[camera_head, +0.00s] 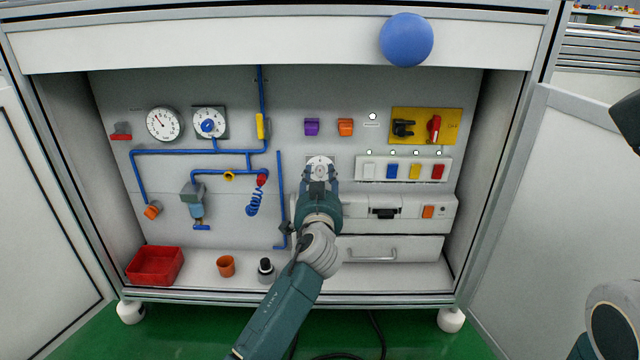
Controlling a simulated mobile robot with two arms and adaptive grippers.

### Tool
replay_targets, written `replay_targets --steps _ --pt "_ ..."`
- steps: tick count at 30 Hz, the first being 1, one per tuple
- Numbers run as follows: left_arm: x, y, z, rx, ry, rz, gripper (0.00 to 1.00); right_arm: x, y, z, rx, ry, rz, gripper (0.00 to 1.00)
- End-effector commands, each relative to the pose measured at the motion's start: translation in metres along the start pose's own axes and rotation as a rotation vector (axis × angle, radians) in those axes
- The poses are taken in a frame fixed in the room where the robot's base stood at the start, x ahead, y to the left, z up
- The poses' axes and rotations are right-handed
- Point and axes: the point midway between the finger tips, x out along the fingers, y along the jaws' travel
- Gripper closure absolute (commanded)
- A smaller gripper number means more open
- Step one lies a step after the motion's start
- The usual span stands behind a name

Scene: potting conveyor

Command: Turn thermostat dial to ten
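A round pale dial (320,163) with a light scale plate sits on the grey back panel, near its middle. I take it to be the thermostat dial. Its lower part is hidden behind my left gripper (319,181), and I cannot read its numbers or setting. My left gripper points at the panel, right at or just in front of the dial's lower part. I cannot tell whether its fingers touch or hold the knob. My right arm (612,322) shows only in part at the right edge, and its gripper is not seen.
A gauge (163,124) and a blue-knobbed dial (209,122) are on the left. A yellow switch plate (426,126) and a row of coloured switches (404,170) are on the right. Below stand a red bin (155,266) and an orange cup (226,266). A blue ball (406,40) is at the top.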

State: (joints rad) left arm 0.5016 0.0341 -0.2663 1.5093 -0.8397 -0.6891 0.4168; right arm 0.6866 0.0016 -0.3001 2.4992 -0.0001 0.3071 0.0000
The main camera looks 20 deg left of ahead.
Motion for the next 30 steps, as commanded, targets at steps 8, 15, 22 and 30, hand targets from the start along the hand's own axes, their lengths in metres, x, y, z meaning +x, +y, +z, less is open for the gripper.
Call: replay_targets --steps 8,15,22,30 --pt "0.007 0.0 0.0 -0.001 0.0 0.001 0.61 0.001 -0.001 -0.003 -0.001 0.008 -0.003 0.6" --pt "0.006 0.0 0.0 -0.001 0.0 0.001 0.89 0.001 -0.001 -0.004 -0.001 0.009 -0.003 0.6" --pt "0.006 0.0 -0.001 0.001 0.0 0.001 1.0 0.001 -0.001 -0.004 -0.001 0.009 -0.003 0.6" --pt "0.006 -0.001 -0.003 0.068 0.0 0.001 1.0 0.011 0.001 -0.002 -0.001 0.014 -0.004 0.6"
